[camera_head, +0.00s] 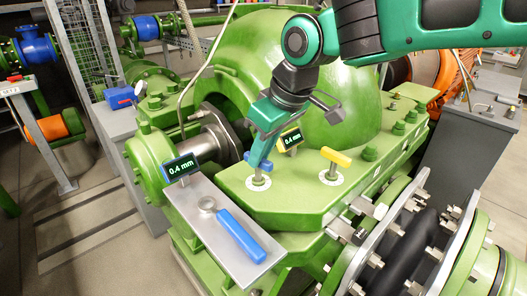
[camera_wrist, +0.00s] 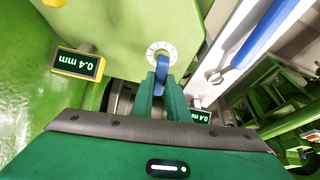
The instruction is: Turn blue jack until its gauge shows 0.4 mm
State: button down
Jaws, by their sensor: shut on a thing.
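The blue jack is a short blue handle on a round marked dial, on the green casing; it shows in the wrist view (camera_wrist: 161,68) and in the head view (camera_head: 262,165). My gripper (camera_head: 264,150) reaches down from above and is shut on the blue jack's handle. In the wrist view the fingers (camera_wrist: 160,88) clasp the handle's sides. The blue-framed gauge (camera_head: 180,167), left of the jack, reads 0.4 mm. In the wrist view this gauge (camera_wrist: 201,116) is partly hidden behind my gripper and also reads 0.4 mm.
A yellow jack (camera_head: 335,157) stands to the right on the same casing. A yellow-framed gauge (camera_head: 290,139) is close behind my gripper; in the wrist view it (camera_wrist: 77,64) reads 0.4 mm. A long blue-handled tool (camera_head: 240,236) lies on the grey plate in front.

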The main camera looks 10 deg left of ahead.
jog(key=shift+r+m+t, duration=0.1)
jog(key=shift+m+t, duration=0.2)
jog(key=shift+m, duration=0.5)
jog(key=shift+w, duration=0.1)
jog(key=c, duration=1.7)
grip_release()
jog(key=v, duration=1)
jog(key=shift+r, duration=0.3)
